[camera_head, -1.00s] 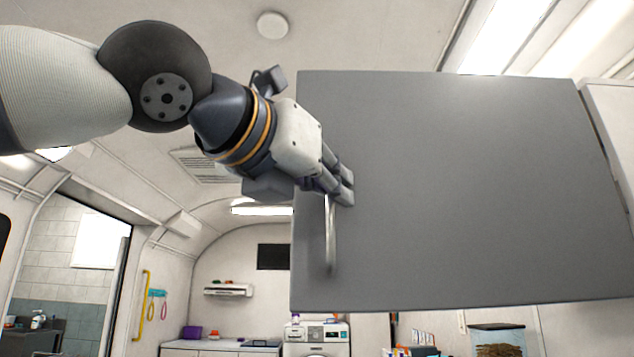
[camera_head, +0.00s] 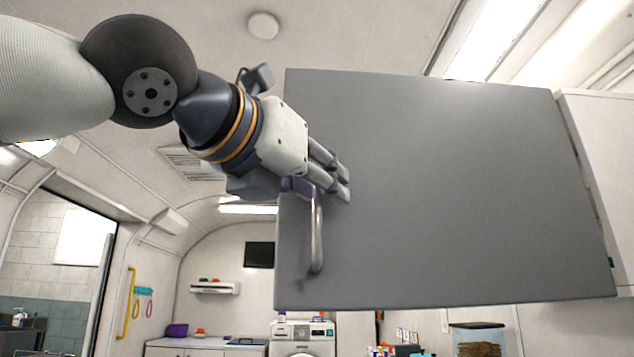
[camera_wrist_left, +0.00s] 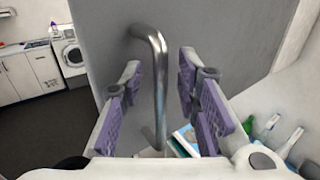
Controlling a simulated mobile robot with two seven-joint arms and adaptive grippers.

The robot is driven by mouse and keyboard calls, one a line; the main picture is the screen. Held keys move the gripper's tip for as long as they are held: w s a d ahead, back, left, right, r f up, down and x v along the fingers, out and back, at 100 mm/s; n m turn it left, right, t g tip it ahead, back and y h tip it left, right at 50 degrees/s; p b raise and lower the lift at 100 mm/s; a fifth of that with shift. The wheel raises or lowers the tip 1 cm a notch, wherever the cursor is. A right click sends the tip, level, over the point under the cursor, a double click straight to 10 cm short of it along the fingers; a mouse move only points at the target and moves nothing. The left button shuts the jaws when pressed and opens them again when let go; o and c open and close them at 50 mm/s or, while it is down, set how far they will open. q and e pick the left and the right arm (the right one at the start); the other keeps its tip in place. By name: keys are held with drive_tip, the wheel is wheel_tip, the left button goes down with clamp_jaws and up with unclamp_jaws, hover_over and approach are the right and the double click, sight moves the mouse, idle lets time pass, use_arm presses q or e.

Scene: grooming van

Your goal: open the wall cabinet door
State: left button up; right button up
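The wall cabinet door (camera_head: 440,200) is a large plain grey panel filling the middle and right of the head view. Its upright metal bar handle (camera_head: 317,235) is near the left edge. My left gripper (camera_head: 338,185) is at the handle's upper end in the head view. In the left wrist view, the fingers of my left gripper (camera_wrist_left: 165,105) are apart, one on each side of the handle (camera_wrist_left: 158,85), with visible gaps between bar and pads. The door (camera_wrist_left: 215,35) is behind them there. The cabinet's inside cannot be made out in the head view. My right gripper is not in view.
A white cabinet body (camera_head: 598,160) adjoins the door's right edge. Bottles (camera_wrist_left: 290,142) stand at the lower right in the wrist view. A washing machine (camera_head: 303,335) and a counter (camera_head: 205,347) are far back. The space left of the door is open.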

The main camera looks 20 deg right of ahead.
use_arm(q)
drive_tip(key=v, duration=1.2)
